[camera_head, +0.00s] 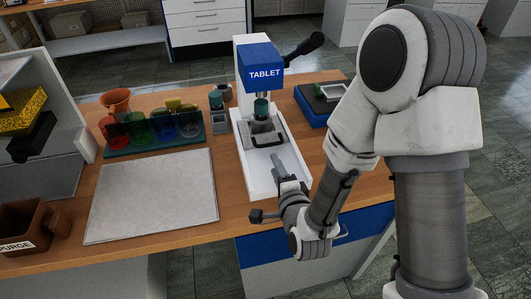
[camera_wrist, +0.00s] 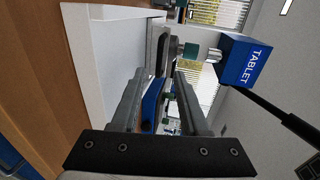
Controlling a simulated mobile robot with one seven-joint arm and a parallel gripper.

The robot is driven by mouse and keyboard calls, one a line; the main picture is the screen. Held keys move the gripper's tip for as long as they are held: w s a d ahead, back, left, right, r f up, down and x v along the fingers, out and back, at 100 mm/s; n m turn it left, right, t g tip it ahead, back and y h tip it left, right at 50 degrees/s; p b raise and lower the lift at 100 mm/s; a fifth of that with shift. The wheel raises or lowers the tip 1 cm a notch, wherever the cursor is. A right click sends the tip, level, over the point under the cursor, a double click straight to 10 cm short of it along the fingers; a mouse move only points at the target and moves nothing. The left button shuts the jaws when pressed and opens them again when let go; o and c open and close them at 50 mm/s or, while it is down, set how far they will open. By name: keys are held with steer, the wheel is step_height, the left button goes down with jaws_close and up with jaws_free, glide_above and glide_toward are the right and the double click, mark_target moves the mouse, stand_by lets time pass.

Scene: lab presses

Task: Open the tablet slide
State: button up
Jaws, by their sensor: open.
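The tablet press (camera_head: 260,62) has a blue head marked TABLET, a black lever and a white base. Its tablet slide (camera_head: 262,128) is a grey carriage under the head, with a dark loop handle (camera_head: 268,153) on its front. My gripper (camera_head: 275,160) is over the front part of the white base, close in front of the handle. In the wrist view my gripper (camera_wrist: 159,74) is open, with the handle (camera_wrist: 164,56) ahead of and around the gap between its fingertips. I cannot tell whether they touch. The press head (camera_wrist: 240,62) appears sideways there.
A rack of coloured cups (camera_head: 155,135) and a grey mat (camera_head: 150,195) lie left of the press. A brown PURGE bin (camera_head: 28,228) is at the far left. A blue scale-like device (camera_head: 316,106) stands right of the press, behind my arm.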

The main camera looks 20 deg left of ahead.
mark_target(266, 146)
steer(key=shift+f+b+x, duration=0.25)
steer(key=shift+b+x, duration=1.3)
steer(key=shift+b, duration=2.1)
steer(key=x, duration=0.8)
steer(key=shift+w+a+r, duration=0.15)
steer(key=shift+w, duration=0.05)
jaws_close()
